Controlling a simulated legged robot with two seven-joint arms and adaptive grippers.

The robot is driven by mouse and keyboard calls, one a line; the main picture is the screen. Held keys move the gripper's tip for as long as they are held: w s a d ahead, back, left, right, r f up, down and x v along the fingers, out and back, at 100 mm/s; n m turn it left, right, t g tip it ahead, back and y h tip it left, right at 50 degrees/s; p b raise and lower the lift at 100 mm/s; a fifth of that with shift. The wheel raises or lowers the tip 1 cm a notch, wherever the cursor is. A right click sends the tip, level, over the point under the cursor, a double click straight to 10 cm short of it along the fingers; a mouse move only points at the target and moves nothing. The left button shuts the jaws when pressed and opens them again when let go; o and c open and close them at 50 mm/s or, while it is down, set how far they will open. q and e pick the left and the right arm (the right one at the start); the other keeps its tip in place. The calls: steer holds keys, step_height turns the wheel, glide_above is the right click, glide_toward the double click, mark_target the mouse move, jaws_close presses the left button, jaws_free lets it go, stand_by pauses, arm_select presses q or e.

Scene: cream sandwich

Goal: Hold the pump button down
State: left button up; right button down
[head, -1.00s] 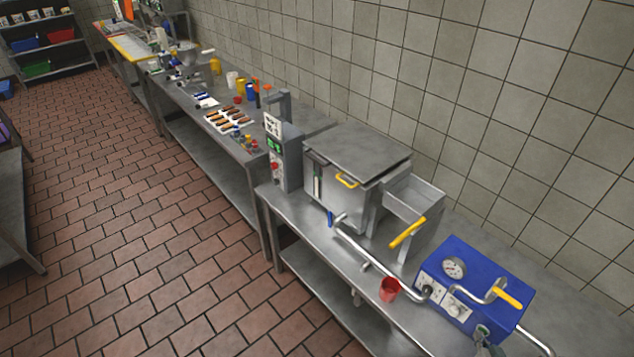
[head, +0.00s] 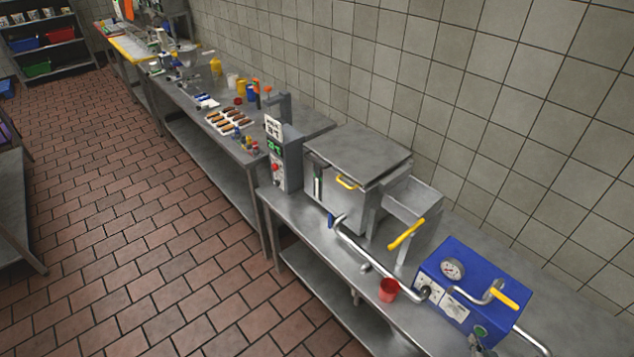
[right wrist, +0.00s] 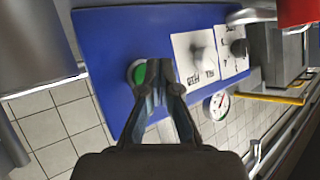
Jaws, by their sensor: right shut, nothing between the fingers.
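The blue pump box (head: 462,268) stands at the right end of the steel bench, with a gauge (head: 452,269) and a yellow-handled lever (head: 506,298). My right gripper (head: 484,349) is low at the bottom edge, in front of the box face. In the right wrist view, the round green button (right wrist: 139,74) sits on the blue face (right wrist: 110,40). My right gripper (right wrist: 166,72) is shut and empty, with its fingertips beside the button and partly over its edge. I cannot tell whether they press it. My left gripper is not in view.
A bent steel pipe (head: 375,265) runs along the bench from the lidded steel vat (head: 358,155). A yellow-handled lever (head: 406,233) sticks out behind it. Floor at left is clear.

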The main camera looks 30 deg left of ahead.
steer(key=shift+f, duration=0.1)
steer(key=s+p, duration=0.1)
steer(key=s+a+p, duration=0.1)
steer(key=s+p, duration=0.1)
steer(key=shift+s+r, duration=0.15)
steer(key=shift+r, duration=0.05)
steer(key=shift+s+a+p, duration=0.15)
steer(key=shift+s+p, duration=0.35)
steer(key=shift+s, duration=0.1)
steer(key=shift+s+f, duration=0.15)
steer(key=shift+f, duration=0.05)
